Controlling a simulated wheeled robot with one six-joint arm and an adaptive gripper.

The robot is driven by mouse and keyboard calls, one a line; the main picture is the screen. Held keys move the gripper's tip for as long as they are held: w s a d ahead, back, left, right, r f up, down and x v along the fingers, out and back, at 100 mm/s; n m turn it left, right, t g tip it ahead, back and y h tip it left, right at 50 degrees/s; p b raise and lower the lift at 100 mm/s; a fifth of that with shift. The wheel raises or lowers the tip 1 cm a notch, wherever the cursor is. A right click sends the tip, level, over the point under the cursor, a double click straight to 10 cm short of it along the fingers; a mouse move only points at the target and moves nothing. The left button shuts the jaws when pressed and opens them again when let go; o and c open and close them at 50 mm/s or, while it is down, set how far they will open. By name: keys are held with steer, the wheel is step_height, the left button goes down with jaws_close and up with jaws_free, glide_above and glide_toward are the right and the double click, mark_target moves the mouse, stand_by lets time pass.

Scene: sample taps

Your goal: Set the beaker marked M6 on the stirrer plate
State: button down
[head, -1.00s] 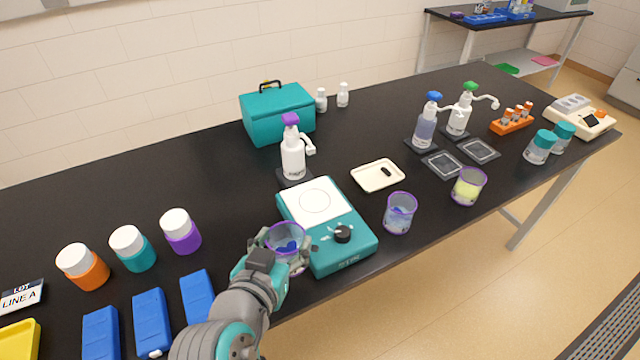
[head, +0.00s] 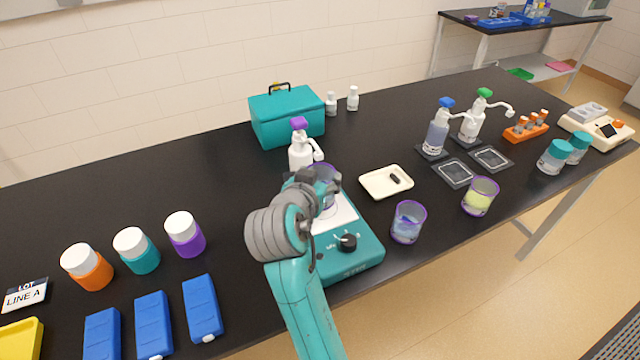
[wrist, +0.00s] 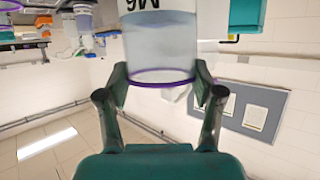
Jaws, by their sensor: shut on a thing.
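My gripper (head: 315,190) is shut on a clear beaker with a purple rim (head: 325,172). In the wrist view, which looks upside down, the beaker (wrist: 160,45) stands between the two fingers (wrist: 160,90) and its dark mark reads M6. The stirrer (head: 350,262) is a teal unit with a white top plate (head: 340,213) and a black knob at the front. In the head view the beaker is over the white plate, toward its back. My wrist and arm hide part of the plate and the beaker's lower part, so I cannot tell whether it touches.
A white pump bottle with a purple top (head: 300,155) stands close behind the stirrer. A shallow cream tray (head: 372,190) lies to its right. Two other purple-rimmed beakers, one bluish (head: 407,232) and one yellow-green (head: 479,198), stand at the right front. Blue boxes (head: 203,308) lie at the left.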

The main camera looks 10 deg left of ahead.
mark_target(324, 179)
steer(key=shift+w+d, duration=0.1)
steer(key=shift+w, duration=0.6)
steer(key=shift+f, duration=1.75)
steer(key=shift+f, duration=0.15)
steer(key=shift+c, duration=0.8)
jaws_free()
steer(key=v, duration=1.2)
